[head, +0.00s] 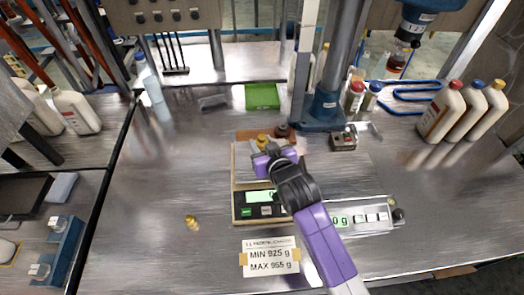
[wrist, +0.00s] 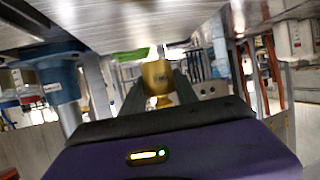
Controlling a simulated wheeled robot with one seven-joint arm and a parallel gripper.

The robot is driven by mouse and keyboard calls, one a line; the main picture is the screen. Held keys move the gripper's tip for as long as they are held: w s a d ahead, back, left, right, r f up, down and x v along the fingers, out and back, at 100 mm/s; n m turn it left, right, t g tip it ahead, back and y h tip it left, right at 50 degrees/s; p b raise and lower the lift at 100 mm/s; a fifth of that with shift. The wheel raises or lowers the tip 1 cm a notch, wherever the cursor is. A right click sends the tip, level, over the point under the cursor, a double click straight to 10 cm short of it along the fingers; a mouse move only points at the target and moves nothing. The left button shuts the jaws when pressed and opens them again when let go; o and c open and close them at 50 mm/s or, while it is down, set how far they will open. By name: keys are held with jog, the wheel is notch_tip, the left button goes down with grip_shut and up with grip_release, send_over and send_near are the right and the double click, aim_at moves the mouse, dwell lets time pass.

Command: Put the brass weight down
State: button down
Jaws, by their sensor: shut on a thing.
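My gripper (head: 262,147) is over the back part of a scale (head: 236,198) with a lit green display. It is shut on a brass weight (wrist: 157,80), which sits between the two fingers in the wrist view. In the head view only the top of this brass weight (head: 262,138) shows, beyond my gripper. I cannot tell whether it touches the scale's surface. A second small brass weight (head: 192,222) stands on the metal bench to the left of the scale.
A card (head: 269,257) reading MIN 925 g, MAX 955 g lies in front of the scale. Another display unit (head: 362,218) is on the right. A blue press stand (head: 325,108) and a green block (head: 262,96) are behind.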

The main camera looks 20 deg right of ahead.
jog(key=shift+f, duration=1.95)
jog(key=shift+f, duration=0.1)
jog(key=c, duration=0.9)
grip_release()
jog(key=shift+f, duration=0.15)
jog(key=shift+r, duration=0.3)
jog(key=b+v, duration=0.1)
jog(key=v, duration=1.1)
jog(key=shift+f, duration=0.15)
